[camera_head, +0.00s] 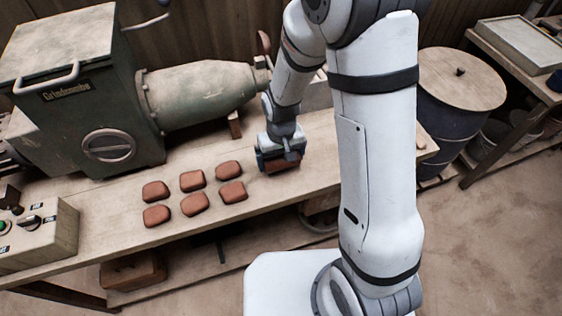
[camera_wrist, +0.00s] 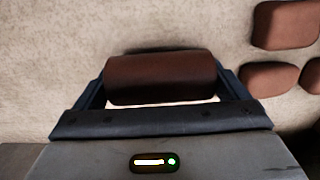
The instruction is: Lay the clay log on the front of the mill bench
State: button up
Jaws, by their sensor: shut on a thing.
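A reddish-brown clay log (camera_head: 283,166) is held in my gripper (camera_head: 281,158), at the right part of the wooden mill bench (camera_head: 318,150). In the wrist view the clay log (camera_wrist: 162,78) lies across between the two fingers of my gripper (camera_wrist: 160,90). The log is low over the bench top; I cannot tell whether it touches it. The green-grey mill (camera_head: 200,95) stands at the back of the bench, its barrel pointing right towards my gripper. My gripper hides part of the log in the head view.
Several clay pieces (camera_head: 193,181) lie in two rows on the bench left of my gripper. They also show at the right of the wrist view (camera_wrist: 286,24). A control box (camera_head: 42,232) sits at the bench's left. A lidded barrel (camera_head: 460,78) stands beyond the right end.

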aim_at(281, 156)
jog(key=shift+f, duration=1.15)
jog(key=shift+f, duration=0.2)
jog(key=o, duration=1)
jog(key=shift+c, duration=0.2)
jog(key=shift+r, duration=0.1)
notch_tip(281, 156, up, 12)
jog(key=shift+r+p, duration=0.15)
jog(key=shift+p, duration=0.3)
jog(key=s+d+r+m+t, duration=0.2)
jog(key=s+d+r+m, duration=0.1)
jog(key=s+d+r, duration=0.9)
jog(key=shift+d+r, duration=0.2)
jog(key=shift+r, duration=0.1)
